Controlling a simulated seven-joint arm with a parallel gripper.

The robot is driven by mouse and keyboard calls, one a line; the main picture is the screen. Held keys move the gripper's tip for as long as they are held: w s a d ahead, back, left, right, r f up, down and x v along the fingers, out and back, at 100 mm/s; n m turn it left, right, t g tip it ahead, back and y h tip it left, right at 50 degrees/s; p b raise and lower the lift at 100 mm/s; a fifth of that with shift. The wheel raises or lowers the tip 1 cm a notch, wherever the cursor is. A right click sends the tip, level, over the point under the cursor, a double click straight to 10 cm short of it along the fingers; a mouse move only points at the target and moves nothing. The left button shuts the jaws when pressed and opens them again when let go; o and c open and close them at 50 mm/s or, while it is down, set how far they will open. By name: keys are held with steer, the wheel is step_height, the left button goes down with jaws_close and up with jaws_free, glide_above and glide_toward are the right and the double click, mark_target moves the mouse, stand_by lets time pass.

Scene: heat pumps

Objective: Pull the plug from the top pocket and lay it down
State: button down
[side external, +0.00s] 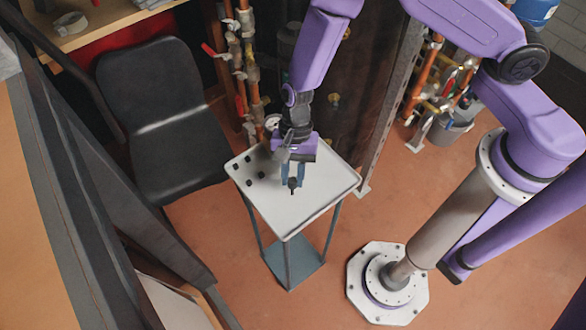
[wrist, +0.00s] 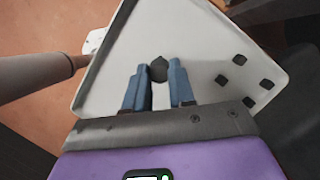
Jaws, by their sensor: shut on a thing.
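My gripper (side external: 292,178) points down over a white tray-topped stand (side external: 315,200). Its two blue fingers are shut on a small dark plug (side external: 292,186), which shows below the fingertips. In the wrist view the plug (wrist: 158,69) sits between the ends of the fingers (wrist: 157,80). The plug is apart from a group of several dark pockets (side external: 262,175) on the left part of the top. The pockets (wrist: 239,59) show to the right in the wrist view. I cannot tell whether the plug touches the surface.
The top has a raised rim and bare white room around the plug. A black chair (side external: 160,110) stands to the left. Pipes with red-handled valves (side external: 240,75) rise behind the stand. Another pipe group (side external: 430,85) and a grey bucket (side external: 448,130) are at the right.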

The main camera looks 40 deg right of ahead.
mark_target(293, 177)
steer(key=c, duration=0.9)
jaws_free()
steer(key=shift+o, duration=0.2)
step_height(293, 177, up, 11)
stand_by(0.5)
